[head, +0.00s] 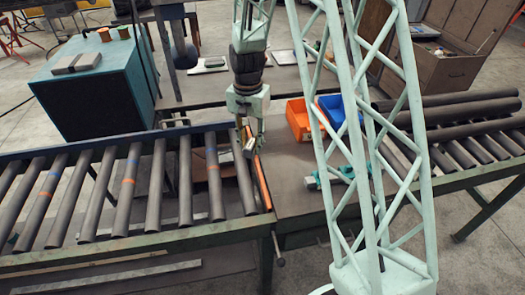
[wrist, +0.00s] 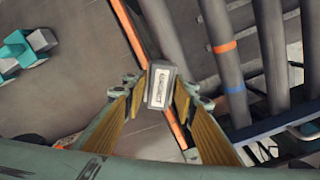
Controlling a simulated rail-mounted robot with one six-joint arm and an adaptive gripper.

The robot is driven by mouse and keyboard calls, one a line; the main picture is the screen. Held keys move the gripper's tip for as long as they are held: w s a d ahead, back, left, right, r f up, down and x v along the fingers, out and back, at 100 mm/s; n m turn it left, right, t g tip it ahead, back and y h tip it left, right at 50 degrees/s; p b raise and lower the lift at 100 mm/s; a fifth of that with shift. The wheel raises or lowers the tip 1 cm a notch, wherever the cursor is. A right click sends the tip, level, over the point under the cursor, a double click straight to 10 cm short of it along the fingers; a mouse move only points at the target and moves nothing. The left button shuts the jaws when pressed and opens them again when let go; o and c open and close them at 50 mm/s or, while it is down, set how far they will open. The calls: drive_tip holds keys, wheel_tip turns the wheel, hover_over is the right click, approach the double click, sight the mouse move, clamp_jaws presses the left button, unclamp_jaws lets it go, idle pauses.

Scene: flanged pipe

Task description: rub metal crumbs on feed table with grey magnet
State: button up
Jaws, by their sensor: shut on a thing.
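My gripper (head: 249,143) is shut on the grey magnet (wrist: 160,86), a small block with a pale label that sits between the yellow-brown finger pads in the wrist view. In the head view my gripper hangs over the left edge of the feed table (head: 290,200), by the orange strip (head: 262,182). The table's brown top (wrist: 75,85) fills the left of the wrist view. I cannot tell whether the magnet touches anything below. I cannot make out metal crumbs for certain in either view.
A roller conveyor (head: 130,200) adjoins the table on the left. An orange bin (head: 299,120) and a blue bin (head: 337,112) stand at the back. A green clamp-like tool (head: 335,176) lies to the right, partly behind my lattice column. Dark pipes (head: 455,112) lie farther right.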

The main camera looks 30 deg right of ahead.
drive_tip(key=w+a+n, duration=0.8)
drive_tip(key=w+n, duration=0.1)
drive_tip(key=w, duration=0.1)
drive_tip(key=shift+a+r, duration=0.15)
drive_tip(key=shift+r, duration=0.15)
drive_tip(key=shift+a, duration=0.15)
